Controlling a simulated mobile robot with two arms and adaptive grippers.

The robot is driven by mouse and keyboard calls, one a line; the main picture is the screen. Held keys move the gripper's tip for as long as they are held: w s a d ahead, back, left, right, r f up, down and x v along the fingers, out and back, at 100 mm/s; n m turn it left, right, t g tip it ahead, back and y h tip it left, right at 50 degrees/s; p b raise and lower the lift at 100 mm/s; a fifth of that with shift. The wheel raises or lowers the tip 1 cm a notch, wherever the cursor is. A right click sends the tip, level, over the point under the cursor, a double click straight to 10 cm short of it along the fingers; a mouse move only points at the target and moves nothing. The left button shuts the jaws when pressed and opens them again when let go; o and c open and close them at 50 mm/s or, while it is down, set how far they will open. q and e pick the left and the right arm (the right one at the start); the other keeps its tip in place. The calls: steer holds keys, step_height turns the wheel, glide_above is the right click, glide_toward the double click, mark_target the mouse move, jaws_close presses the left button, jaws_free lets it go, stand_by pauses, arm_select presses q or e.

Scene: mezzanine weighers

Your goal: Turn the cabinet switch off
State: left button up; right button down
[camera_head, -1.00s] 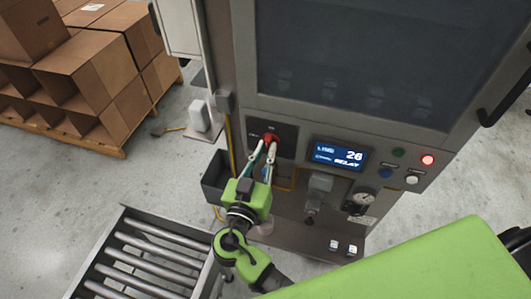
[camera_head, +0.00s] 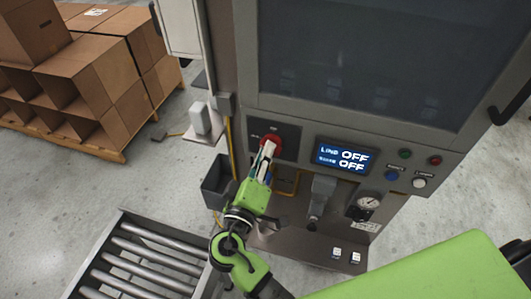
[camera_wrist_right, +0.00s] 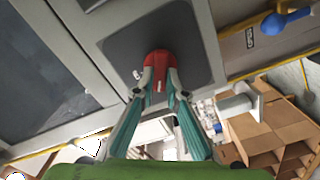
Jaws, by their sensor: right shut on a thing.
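The cabinet switch (camera_head: 272,141) is a red rotary knob on a dark square plate on the grey cabinet front. My right gripper (camera_head: 266,156) is shut on the red knob and partly covers it in the head view. In the right wrist view, the fingertips of the gripper (camera_wrist_right: 160,82) lie on both sides of the red knob (camera_wrist_right: 160,60). The cabinet display (camera_head: 345,157) reads OFF on both lines. My left gripper is not in view.
Right of the display are several buttons, including a red one (camera_head: 435,160) that is unlit, and a gauge (camera_head: 368,202). A roller conveyor (camera_head: 150,255) stands at lower left. Cardboard boxes (camera_head: 85,75) sit on a pallet at the upper left.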

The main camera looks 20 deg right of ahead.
steer(key=n+p, duration=0.1)
steer(key=n, duration=0.4)
steer(key=shift+w+n, duration=0.1)
steer(key=shift+n, duration=0.3)
stand_by(0.4)
steer(key=c, duration=2)
jaws_free()
steer(key=shift+c, duration=0.2)
steer(key=shift+d+f, duration=0.1)
steer(key=v, duration=0.7)
steer(key=shift+a, duration=0.2)
